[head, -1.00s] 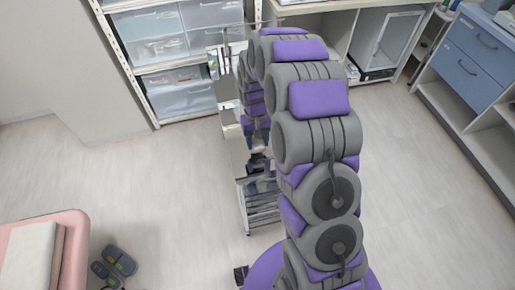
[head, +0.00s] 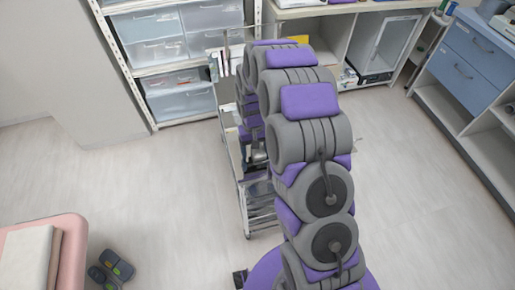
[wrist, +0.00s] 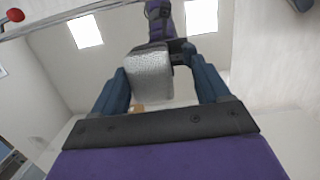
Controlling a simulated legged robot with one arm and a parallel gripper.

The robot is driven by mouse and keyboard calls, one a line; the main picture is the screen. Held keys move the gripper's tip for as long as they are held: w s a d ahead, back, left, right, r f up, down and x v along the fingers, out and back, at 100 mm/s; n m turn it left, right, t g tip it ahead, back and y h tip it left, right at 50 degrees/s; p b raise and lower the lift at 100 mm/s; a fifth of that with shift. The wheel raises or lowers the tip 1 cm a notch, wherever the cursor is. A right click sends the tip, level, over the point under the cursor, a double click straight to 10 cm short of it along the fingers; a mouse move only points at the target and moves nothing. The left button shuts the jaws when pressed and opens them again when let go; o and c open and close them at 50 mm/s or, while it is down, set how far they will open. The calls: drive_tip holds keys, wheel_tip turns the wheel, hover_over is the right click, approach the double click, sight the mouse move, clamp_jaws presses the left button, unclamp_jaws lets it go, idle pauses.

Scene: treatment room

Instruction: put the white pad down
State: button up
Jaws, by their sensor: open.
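The white pad (wrist: 150,76) shows in the wrist view as a pale, textured block. It lies between the two blue fingers of my gripper (wrist: 163,80), closer to the left finger. The fingers stand apart, with a clear gap between the pad and the right finger. I cannot tell whether the pad touches the left finger or what bears it. In the head view my arm hides most of the gripper area, and I cannot make out the pad there.
A metal trolley (head: 245,205) with shelves stands behind my arm, partly hidden by it. Clear drawers (head: 165,42) stand at the back left, blue drawers (head: 468,55) at right. A pink couch (head: 75,255) is at lower left.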

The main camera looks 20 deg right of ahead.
drive_tip(key=shift+a, duration=0.1)
drive_tip(key=shift+d+r, duration=0.1)
drive_tip(key=shift+d, duration=0.35)
drive_tip(key=shift+d+r, duration=0.2)
drive_tip(key=shift+r, duration=0.05)
wheel_tip(320, 180, up, 11)
drive_tip(key=w+p, duration=0.2)
drive_tip(key=p, duration=0.1)
drive_tip(key=s+a+r, duration=0.1)
drive_tip(key=s+r, duration=0.8)
drive_tip(key=s, duration=0.7)
drive_tip(key=s+r, duration=0.3)
drive_tip(key=s, duration=0.7)
drive_tip(key=s+r, duration=0.2)
drive_tip(key=s, duration=0.8)
drive_tip(key=shift+s+d+r, duration=0.15)
drive_tip(key=shift+d+r, duration=0.05)
drive_tip(key=shift+r, duration=0.2)
